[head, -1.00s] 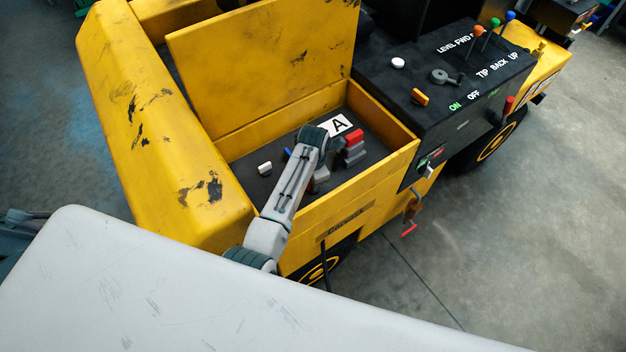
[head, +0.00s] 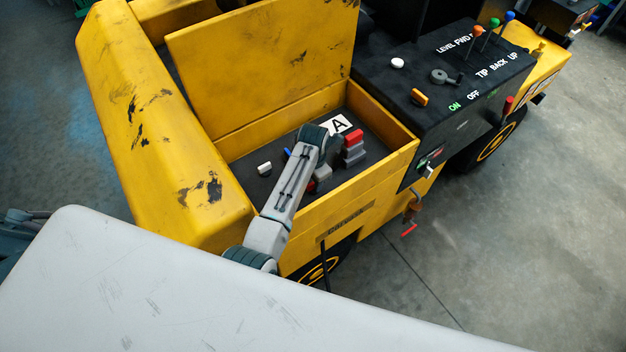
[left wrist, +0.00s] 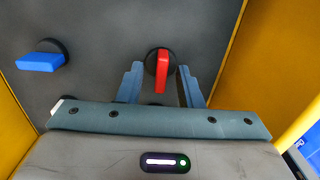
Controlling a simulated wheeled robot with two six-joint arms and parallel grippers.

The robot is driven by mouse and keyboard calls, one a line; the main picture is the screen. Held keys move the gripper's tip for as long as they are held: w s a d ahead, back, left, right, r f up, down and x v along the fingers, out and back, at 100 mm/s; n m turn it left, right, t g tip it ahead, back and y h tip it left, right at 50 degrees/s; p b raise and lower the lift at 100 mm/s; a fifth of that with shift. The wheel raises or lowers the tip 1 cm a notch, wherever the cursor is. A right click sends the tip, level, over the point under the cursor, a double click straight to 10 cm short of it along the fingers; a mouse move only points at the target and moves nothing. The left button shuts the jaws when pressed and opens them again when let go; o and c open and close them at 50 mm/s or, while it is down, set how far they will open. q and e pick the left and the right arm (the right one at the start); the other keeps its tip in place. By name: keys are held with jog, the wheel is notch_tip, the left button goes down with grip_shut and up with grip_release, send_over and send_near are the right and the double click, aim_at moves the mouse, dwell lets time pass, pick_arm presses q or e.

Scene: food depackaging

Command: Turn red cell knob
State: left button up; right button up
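The red cell knob (left wrist: 162,72) shows in the left wrist view, a red bar on a round black base on the dark panel. My left gripper (left wrist: 160,82) is open, with one finger on each side of the red knob. A gap shows on both sides, so it does not look gripped. In the head view my left arm reaches down into the yellow box, and its wrist hides most of the left gripper (head: 315,183) and the knob. My right gripper is in no view.
A blue knob (left wrist: 41,62) sits left of the red one; a white knob (head: 264,168) is also on the panel. A red-topped grey block (head: 354,145) and a card marked A (head: 338,124) are close to my wrist. Yellow walls (head: 385,165) enclose the panel.

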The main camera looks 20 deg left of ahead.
aim_at(313, 183)
pick_arm(q)
jog(key=shift+f, duration=0.1)
jog(key=shift+r, duration=0.5)
notch_tip(313, 183, up, 10)
jog(key=b, duration=0.3)
jog(key=shift+s+f, duration=0.1)
jog(key=shift+f, duration=0.05)
